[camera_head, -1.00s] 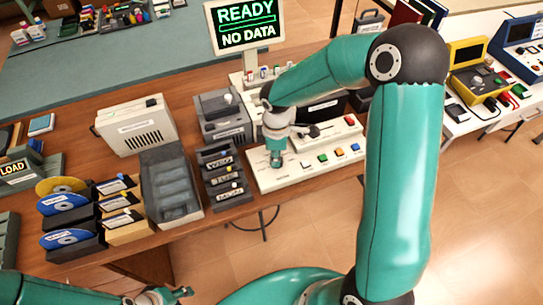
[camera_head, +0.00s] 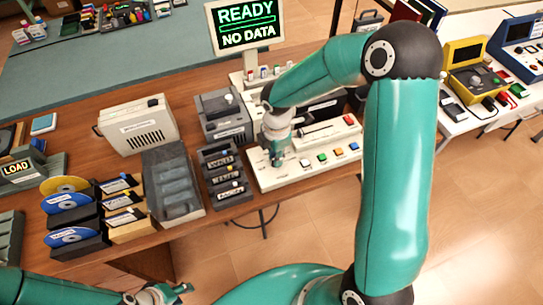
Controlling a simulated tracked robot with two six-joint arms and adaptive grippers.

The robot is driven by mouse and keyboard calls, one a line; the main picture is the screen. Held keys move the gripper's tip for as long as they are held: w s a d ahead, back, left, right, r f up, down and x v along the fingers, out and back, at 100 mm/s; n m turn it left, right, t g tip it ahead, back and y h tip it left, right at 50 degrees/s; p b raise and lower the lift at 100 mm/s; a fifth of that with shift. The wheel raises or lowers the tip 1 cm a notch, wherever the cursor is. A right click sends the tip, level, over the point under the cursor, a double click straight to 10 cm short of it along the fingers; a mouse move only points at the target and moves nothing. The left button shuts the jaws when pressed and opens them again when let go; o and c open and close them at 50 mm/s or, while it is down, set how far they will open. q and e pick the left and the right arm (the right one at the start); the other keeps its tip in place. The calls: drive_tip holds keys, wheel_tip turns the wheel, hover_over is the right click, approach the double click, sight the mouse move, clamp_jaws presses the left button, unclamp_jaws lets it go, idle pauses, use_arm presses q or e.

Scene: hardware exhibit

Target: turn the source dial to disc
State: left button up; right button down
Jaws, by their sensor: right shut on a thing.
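The white control panel (camera_head: 300,173) lies on the wooden table with a row of coloured buttons and a red-handled slider. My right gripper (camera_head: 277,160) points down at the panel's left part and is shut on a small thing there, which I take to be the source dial. The dial itself and its marks are hidden behind the fingers. The monitor (camera_head: 245,25) behind reads "READY" and "NO DATA". My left gripper (camera_head: 172,292) is low at the bottom edge, away from the panel; its finger opening is unclear.
Left of the panel stand a dark labelled rack (camera_head: 225,172), a grey slotted tray (camera_head: 172,183) and blue and yellow discs (camera_head: 70,201) in holders. A beige box (camera_head: 136,125) and a grey unit (camera_head: 222,117) stand behind. My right arm crosses above the panel's right side.

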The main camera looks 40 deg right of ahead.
drive_tip(key=shift+w+d+r, duration=0.2)
drive_tip(key=shift+w, duration=0.1)
drive_tip(key=c, duration=1.2)
unclamp_jaws()
drive_tip(key=shift+o, duration=0.3)
drive_tip(key=shift+f, duration=0.15)
drive_tip(key=shift+s, duration=0.1)
wheel_tip(320, 180, up, 12)
